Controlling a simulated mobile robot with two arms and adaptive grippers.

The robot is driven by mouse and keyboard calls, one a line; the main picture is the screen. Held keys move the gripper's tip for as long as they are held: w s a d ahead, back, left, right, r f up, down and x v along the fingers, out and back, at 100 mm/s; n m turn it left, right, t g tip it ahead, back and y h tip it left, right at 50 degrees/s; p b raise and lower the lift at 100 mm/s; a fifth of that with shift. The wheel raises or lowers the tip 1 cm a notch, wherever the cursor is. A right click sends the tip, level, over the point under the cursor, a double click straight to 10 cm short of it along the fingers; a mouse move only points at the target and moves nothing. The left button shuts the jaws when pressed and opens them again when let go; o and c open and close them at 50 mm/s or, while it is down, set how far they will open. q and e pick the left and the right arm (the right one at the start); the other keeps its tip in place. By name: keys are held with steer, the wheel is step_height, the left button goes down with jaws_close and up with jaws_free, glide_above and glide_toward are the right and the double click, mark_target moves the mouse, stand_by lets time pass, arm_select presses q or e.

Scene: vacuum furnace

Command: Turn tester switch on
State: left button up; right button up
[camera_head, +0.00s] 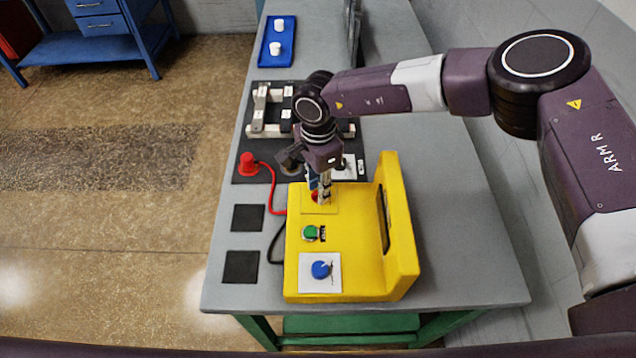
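The yellow tester (360,276) stands on the grey table near its front end. Its top carries a blue knob (320,269) on a white plate, a green button or switch (311,233), and a red part (316,197) on a yellow plate at the far end. My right gripper (322,198) points down over that far plate, with its fingertips at or just above the red part. The gripper hides most of the red part. I cannot tell whether the fingers touch it or how far apart they are. My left gripper is not in view.
A red plug-like piece (248,165) with a red cable stands left of the tester on a black mat. Two black squares (247,218) lie at the table's left edge. A white fixture (272,131) and a blue tray (262,50) with white pieces lie farther back.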

steer(key=shift+s, duration=0.1)
jaws_close()
steer(key=shift+f+m+b, duration=0.2)
steer(key=shift+m+b, duration=0.5)
steer(key=shift+b, duration=0.4)
steer(key=m+b, duration=0.7)
steer(key=b, duration=0.2)
steer(key=shift+m, duration=0.3)
steer(key=m+b, duration=0.2)
steer(key=b, duration=0.1)
steer(key=shift+r+m, duration=0.2)
steer(key=shift+m, duration=0.1)
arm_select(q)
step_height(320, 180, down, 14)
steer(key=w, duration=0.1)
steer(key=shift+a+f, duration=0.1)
arm_select(e)
steer(key=shift+r+m, duration=0.1)
steer(key=shift+m, duration=0.2)
jaws_free()
